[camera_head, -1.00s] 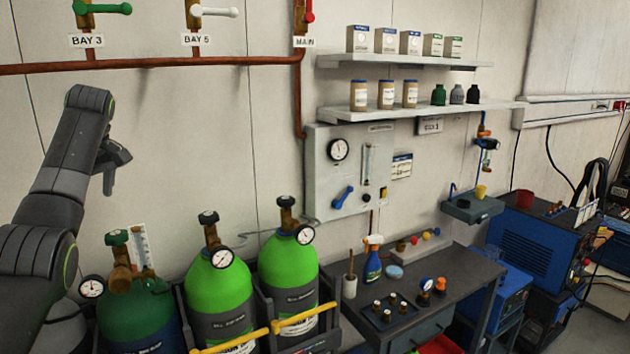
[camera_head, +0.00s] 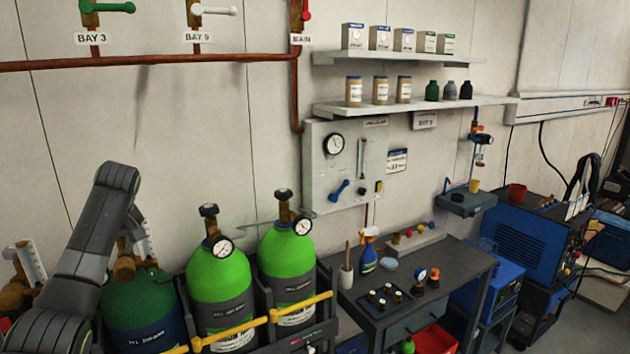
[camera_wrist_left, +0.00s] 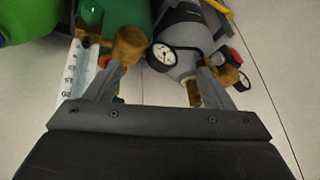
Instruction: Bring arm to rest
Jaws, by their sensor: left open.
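My left arm (camera_head: 100,225) comes in from the left in the head view, bent in front of the wall and beside the dark green cylinder (camera_head: 145,300). Its gripper is hidden there or too unclear to make out. In the left wrist view my left gripper (camera_wrist_left: 158,72) is open, its two fingers apart with nothing held between them. Beyond the fingers are a brass valve (camera_wrist_left: 128,46) and a grey cylinder (camera_wrist_left: 185,35) with a round gauge (camera_wrist_left: 161,57). I cannot tell whether the fingers touch the valve. My right gripper is not in view.
Two bright green cylinders (camera_head: 218,280) with gauges stand in a rack with yellow bars (camera_head: 232,332). A copper pipe (camera_head: 150,63) runs along the wall above. A dark workbench (camera_head: 450,268) with small parts stands to the right.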

